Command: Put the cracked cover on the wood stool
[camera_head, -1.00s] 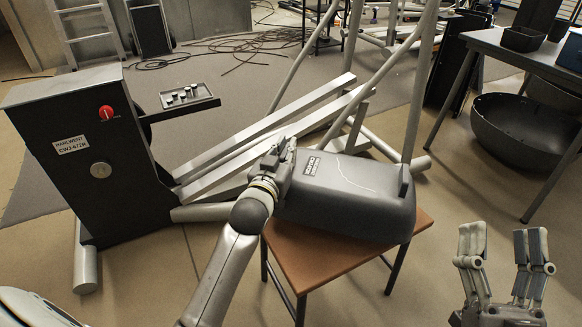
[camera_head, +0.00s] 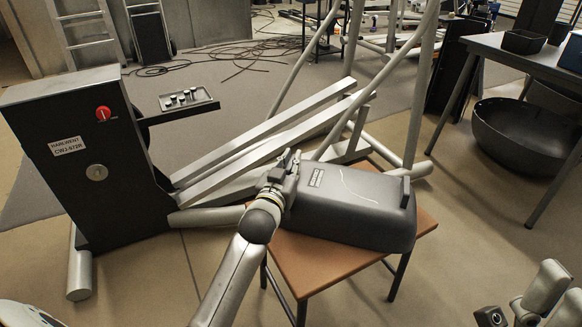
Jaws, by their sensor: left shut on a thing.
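The cracked cover (camera_head: 355,210) is a dark grey rounded shell with a pale crack line along its top and a small label near its left end. It rests on or just above the wood stool (camera_head: 300,270), which has a brown top and dark metal legs; I cannot tell whether they touch all along. My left gripper (camera_head: 285,165) is shut on the cover's left end. My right gripper (camera_head: 530,300) is at the bottom right corner, partly cut off, away from the cover.
The elliptical machine, with its black housing (camera_head: 90,165) and metal rails (camera_head: 260,145), stands behind and left of the stool. A small tray of parts (camera_head: 187,98) sits on it. A dark table (camera_head: 500,45) and a large black bowl (camera_head: 525,135) are at right. Floor right of the stool is clear.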

